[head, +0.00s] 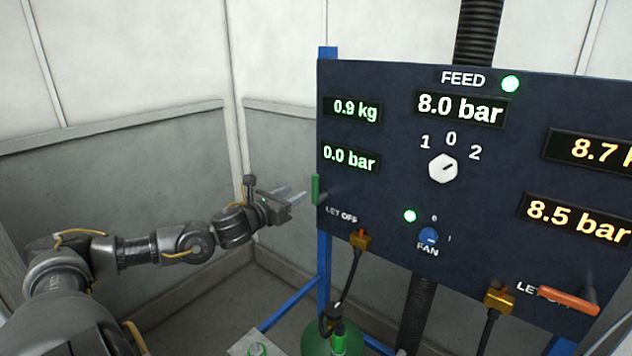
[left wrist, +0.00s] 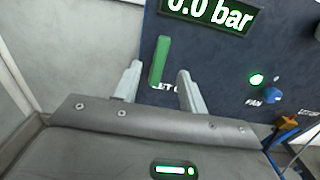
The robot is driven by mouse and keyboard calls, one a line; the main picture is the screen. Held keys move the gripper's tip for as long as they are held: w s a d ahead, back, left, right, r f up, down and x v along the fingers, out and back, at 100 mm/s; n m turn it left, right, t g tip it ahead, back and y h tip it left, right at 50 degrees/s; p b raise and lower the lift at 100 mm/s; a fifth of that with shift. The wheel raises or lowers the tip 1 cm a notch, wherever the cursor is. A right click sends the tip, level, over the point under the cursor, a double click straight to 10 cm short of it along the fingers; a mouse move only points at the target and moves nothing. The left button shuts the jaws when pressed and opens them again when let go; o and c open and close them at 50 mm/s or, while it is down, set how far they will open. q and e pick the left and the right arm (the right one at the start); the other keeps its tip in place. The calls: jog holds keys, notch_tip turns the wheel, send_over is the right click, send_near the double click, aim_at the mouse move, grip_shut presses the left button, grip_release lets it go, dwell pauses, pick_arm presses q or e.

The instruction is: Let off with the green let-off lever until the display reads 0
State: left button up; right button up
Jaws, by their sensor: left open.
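The green let-off lever (head: 316,189) stands upright at the left edge of the dark blue panel, above the words LET OFF. In the left wrist view the lever (left wrist: 159,60) shows between and beyond my fingertips. The display above it (head: 350,159) reads 0.0 bar in green; it is partly cut off in the left wrist view (left wrist: 207,13). My left gripper (head: 296,194) is open, just left of the lever in the head view. In the left wrist view its fingers (left wrist: 160,75) are apart with nothing held. My right gripper is not in view.
The panel (head: 390,110) also bears a 0.9 kg display (head: 356,110), a FEED display (head: 460,108) at 8.0 bar, a white selector knob (head: 443,169) and a blue fan knob (head: 428,236). An orange lever (head: 568,300) is at lower right. A green cylinder (head: 334,338) stands below.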

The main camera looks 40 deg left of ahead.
aim_at(314, 183)
pick_arm(q)
jog(key=w+p, duration=0.4)
jog(key=w, duration=0.4)
jog(key=shift+w+r, duration=0.15)
jog(key=shift+w, duration=0.15)
jog(key=shift+w+p, duration=0.35)
jog(key=shift+w, duration=0.45)
jog(key=shift+f, duration=0.2)
jog(key=shift+c, duration=1)
grip_shut()
